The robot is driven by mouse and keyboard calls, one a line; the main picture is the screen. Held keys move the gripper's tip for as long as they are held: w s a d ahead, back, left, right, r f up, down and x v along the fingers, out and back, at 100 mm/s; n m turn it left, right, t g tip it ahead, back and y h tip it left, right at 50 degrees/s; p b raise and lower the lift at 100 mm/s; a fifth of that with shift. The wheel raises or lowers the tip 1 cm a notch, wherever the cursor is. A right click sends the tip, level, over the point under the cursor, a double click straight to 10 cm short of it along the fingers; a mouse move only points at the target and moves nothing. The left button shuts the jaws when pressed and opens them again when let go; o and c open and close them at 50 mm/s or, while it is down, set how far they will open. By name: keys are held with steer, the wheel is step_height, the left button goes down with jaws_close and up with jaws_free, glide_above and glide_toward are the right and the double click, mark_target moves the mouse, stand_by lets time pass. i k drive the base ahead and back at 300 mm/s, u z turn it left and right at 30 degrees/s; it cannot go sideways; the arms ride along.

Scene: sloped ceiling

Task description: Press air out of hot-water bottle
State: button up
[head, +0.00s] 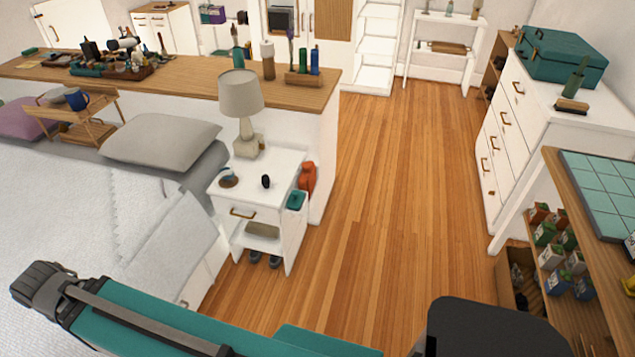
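An orange-red object (308,177), shaped like a small hot-water bottle, is upright against the right side of the white nightstand (258,212). It is small in the head view, so I cannot be sure what it is or whether it hangs or rests there. I see no other likely hot-water bottle. A teal and dark grey arm of mine crosses the bottom left, but no gripper fingers show.
A lamp (243,105) and small dark items stand on the nightstand. A teal box (296,200) is at its right side. The bed (85,215) fills the left. Drawers (500,145) and a tile-topped shelf unit (565,185) line the right. The wooden floor (390,190) between is clear.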

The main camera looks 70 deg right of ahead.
mark_target(312, 180)
steer(key=z, duration=0.4)
steer(key=k, duration=0.45)
steer(key=z, duration=0.95)
steer(key=k, duration=0.9)
steer(key=z, duration=1)
steer(key=i, duration=1.3)
steer(key=u, duration=0.1)
steer(key=k, duration=0.1)
steer(key=u, duration=0.3)
